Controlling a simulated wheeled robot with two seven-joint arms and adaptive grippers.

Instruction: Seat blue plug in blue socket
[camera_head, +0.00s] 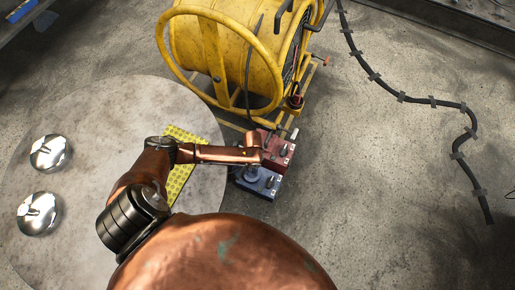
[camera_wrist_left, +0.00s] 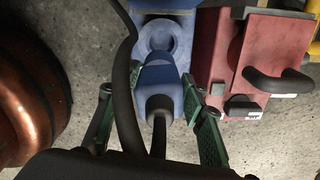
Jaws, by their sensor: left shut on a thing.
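The blue plug (camera_wrist_left: 158,76) sits between the green fingers of my left gripper (camera_wrist_left: 160,92) in the left wrist view, with a dark cable running back from it. My left gripper is shut on the plug. The blue socket (camera_wrist_left: 157,36) shows its round opening just beyond the plug's front end. I cannot tell whether the plug touches the socket. In the head view, the blue socket box (camera_head: 259,182) stands on the floor beside the end of my left arm, and the gripper is largely hidden there. My right gripper is not in view.
A red socket box (camera_head: 276,148) with a dark handle stands right beside the blue one. A round table (camera_head: 100,110) holds two shiny domed pieces (camera_head: 49,152) and a yellow mat (camera_head: 183,178). Floor at right is mostly clear.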

